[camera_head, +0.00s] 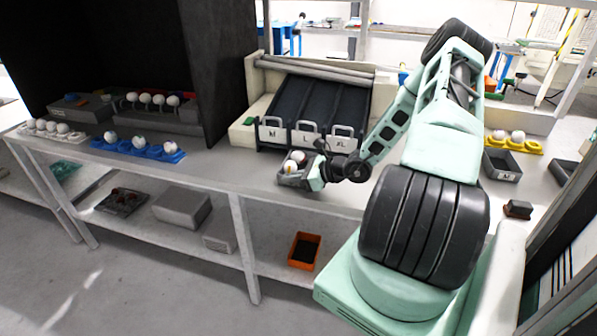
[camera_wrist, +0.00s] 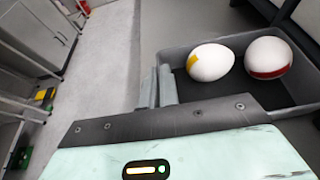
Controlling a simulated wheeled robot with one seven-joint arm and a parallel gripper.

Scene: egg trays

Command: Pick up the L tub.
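A small grey tub (camera_head: 290,182) is on the bench side in front of the labelled sorter lanes, below the L lane. I cannot read a label on it. In the wrist view the tub (camera_wrist: 225,82) holds two white eggs, one with a yellow mark (camera_wrist: 210,62) and one with a red band (camera_wrist: 268,58). My gripper (camera_head: 313,174) is at the right side of the tub in the head view. In the wrist view its fingers (camera_wrist: 158,88) are close together at the tub's near-left wall, which appears to be between them. Whether the tub touches the bench is unclear.
The sorter (camera_head: 312,105) with M, L and XL lanes stands just behind the tub. Blue egg trays (camera_head: 125,146) lie left, and a yellow tray (camera_head: 528,146) and dark tub (camera_head: 502,165) lie right. The bench's front edge is close to the tub.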

